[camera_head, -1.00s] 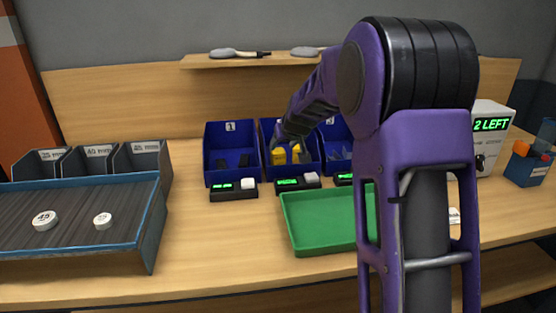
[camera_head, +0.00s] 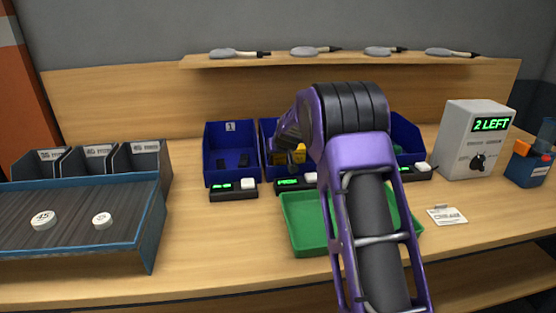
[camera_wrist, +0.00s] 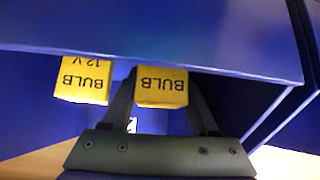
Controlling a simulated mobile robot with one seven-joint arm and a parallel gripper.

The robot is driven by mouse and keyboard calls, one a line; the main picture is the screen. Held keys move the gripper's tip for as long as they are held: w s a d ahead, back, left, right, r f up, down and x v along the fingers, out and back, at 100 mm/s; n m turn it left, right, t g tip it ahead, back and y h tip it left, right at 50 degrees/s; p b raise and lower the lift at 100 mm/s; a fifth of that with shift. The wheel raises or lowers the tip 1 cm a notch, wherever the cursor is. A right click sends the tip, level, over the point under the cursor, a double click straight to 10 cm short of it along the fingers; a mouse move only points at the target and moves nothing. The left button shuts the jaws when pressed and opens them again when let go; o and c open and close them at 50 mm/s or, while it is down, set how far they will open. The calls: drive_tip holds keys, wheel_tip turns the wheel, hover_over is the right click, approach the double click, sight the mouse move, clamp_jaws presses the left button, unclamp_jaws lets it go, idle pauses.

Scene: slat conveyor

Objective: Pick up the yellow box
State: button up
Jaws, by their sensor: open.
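Two yellow boxes marked BULB sit in the middle blue bin (camera_head: 267,133). In the wrist view, one yellow box (camera_wrist: 161,88) is between the fingers of my gripper (camera_wrist: 162,98), and the other yellow box (camera_wrist: 84,80) is to the left, outside the left finger. My gripper is open around the first box; I cannot tell whether a finger touches it. In the head view the yellow boxes (camera_head: 282,160) show partly below my wrist, and my arm hides the rest of the bin.
The bin walls close in around my gripper; a blue wall (camera_wrist: 150,55) crosses the wrist view. Blue bin 1 (camera_head: 231,140) stands left, holding dark items. Small display units (camera_head: 233,193) and a green tray (camera_head: 300,241) are in front. A grey dial box (camera_head: 475,140) stands right.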

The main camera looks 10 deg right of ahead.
clamp_jaws()
idle(0.3)
